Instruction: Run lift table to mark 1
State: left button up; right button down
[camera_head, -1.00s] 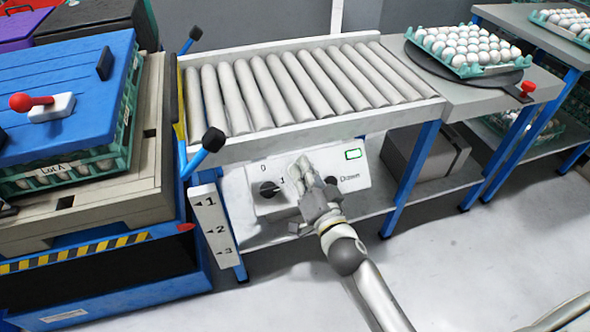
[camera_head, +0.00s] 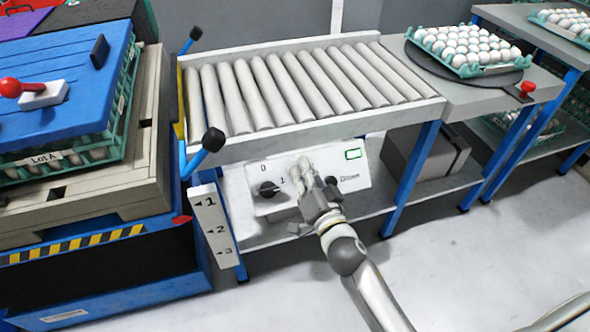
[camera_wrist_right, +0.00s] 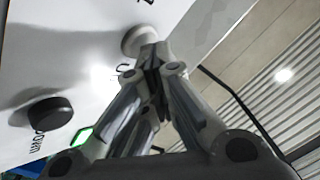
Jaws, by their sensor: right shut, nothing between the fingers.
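The lift table (camera_head: 70,312) is the blue unit at the left with a black-and-yellow stripe. Its red pointer (camera_head: 181,219) stands between marks 1 and 2 on the white scale (camera_head: 212,232), a little below mark 1. My right gripper (camera_head: 306,168) is shut and empty, with its fingertips at the control panel (camera_head: 350,170). In the right wrist view the fingertips (camera_wrist_right: 152,55) meet a pale round button (camera_wrist_right: 138,40), its label mostly covered. A black button (camera_wrist_right: 50,112) marked DOWN is apart from them. My left gripper is not in view.
A pallet (camera_head: 100,185) with egg trays under a blue lid (camera_head: 60,90) sits on the lift table. The roller conveyor (camera_head: 290,90) lies beside it at the right. A black rotary knob (camera_head: 268,189) is left of my gripper. An egg tray (camera_head: 480,68) stands farther right.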

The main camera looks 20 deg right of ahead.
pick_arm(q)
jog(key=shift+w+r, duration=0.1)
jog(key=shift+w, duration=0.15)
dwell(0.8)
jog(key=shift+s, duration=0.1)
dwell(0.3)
pick_arm(e)
jog(key=shift+s+r, duration=0.15)
jog(key=shift+s+r+p, duration=0.1)
jog(key=shift+s+p, duration=0.05)
jog(key=shift+p, duration=0.2)
jog(key=shift+s+r, duration=0.2)
jog(key=shift+s+r+p, duration=0.2)
jog(key=shift+p, duration=0.15)
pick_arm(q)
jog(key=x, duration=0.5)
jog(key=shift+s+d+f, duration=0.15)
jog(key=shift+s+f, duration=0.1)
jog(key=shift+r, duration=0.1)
